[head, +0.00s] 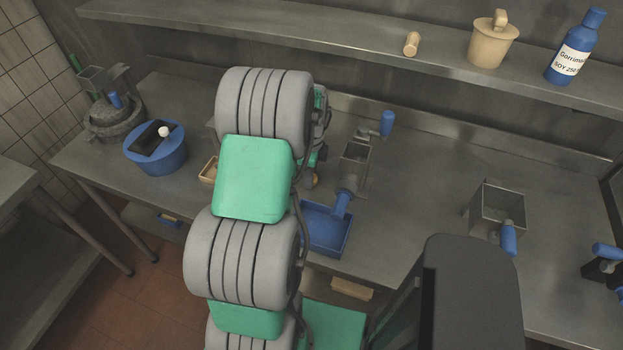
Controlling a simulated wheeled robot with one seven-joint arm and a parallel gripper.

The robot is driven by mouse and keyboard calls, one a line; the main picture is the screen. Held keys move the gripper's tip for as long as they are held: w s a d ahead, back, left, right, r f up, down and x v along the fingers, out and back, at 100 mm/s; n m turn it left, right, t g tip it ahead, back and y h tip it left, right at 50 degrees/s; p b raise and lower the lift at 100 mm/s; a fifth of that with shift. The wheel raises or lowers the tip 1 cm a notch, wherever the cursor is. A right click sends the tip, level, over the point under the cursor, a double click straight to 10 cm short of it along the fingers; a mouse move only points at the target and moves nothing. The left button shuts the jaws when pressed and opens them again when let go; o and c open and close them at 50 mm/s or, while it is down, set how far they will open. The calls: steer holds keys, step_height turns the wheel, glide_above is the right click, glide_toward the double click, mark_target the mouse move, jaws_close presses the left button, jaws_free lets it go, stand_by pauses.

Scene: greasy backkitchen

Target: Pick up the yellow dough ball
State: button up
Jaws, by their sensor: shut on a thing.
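My arm fills the middle of the head view and hides most of my gripper (312,168). Only a small part of the gripper shows past the arm's right side, above the worktop. A small tan-yellow rounded thing, which looks like the yellow dough ball (311,181), shows at the gripper's end. The fingers are mostly hidden. My gripper is shut on it. I cannot tell whether the ball touches the worktop.
A blue tray (326,232) sits under the spout of a metal grinder (353,165) just to the right. A blue pot (157,157) with a dark slab and white ball stands left. A metal hopper (497,208) stands right. A shelf (350,36) runs behind, bearing a blue bottle (574,50).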

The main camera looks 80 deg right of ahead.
jaws_close()
steer(key=shift+r, duration=0.1)
